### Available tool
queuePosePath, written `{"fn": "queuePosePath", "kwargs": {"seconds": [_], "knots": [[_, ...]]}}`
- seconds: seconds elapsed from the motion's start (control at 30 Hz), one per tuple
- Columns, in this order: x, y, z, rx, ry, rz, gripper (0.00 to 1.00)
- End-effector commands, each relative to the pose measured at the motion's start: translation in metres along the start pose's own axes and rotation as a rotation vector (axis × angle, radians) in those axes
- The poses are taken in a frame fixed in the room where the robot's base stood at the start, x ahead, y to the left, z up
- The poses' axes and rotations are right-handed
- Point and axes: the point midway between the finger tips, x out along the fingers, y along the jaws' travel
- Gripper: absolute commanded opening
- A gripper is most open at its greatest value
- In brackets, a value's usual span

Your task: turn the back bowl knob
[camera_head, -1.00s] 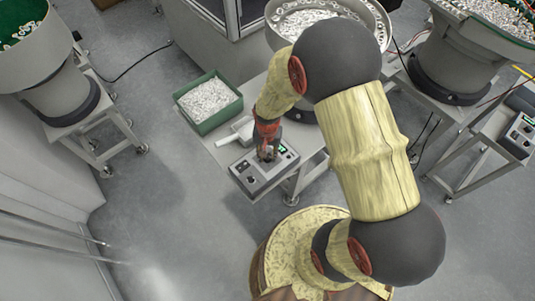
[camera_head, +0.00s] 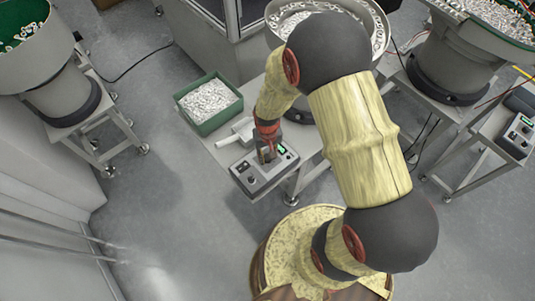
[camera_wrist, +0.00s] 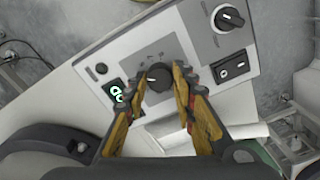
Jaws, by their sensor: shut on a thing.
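A black knob (camera_wrist: 158,79) with a white pointer mark sits on the grey control box (camera_head: 247,178), on the table of the back bowl (camera_head: 379,35). In the wrist view the pointer mark faces left. My gripper (camera_wrist: 160,75) is shut on this knob, with one yellow fingertip against each side. In the head view my gripper (camera_head: 267,154) reaches down to the box and hides the knob.
The wrist view shows a second black knob (camera_wrist: 229,18), a rocker switch (camera_wrist: 233,68) and a green display (camera_wrist: 117,92) near the fingers. A green bin (camera_head: 205,129) of white parts stands behind the control box.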

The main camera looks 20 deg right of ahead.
Motion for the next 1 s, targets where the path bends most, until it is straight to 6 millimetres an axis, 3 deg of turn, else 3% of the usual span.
{"fn": "queuePosePath", "kwargs": {"seconds": [0.3,0.73,0.77,1.0], "knots": [[-0.0006,-0.0002,-0.0004,-0.103,0.001,0.0,0.01],[-0.0004,-0.0002,-0.0005,-0.114,0.001,0.0,0.01],[-0.0004,-0.0002,-0.0005,-0.114,0.001,0.0,0.27],[-0.0002,-0.0001,-0.0003,-0.114,0.001,0.0,0.4]]}}
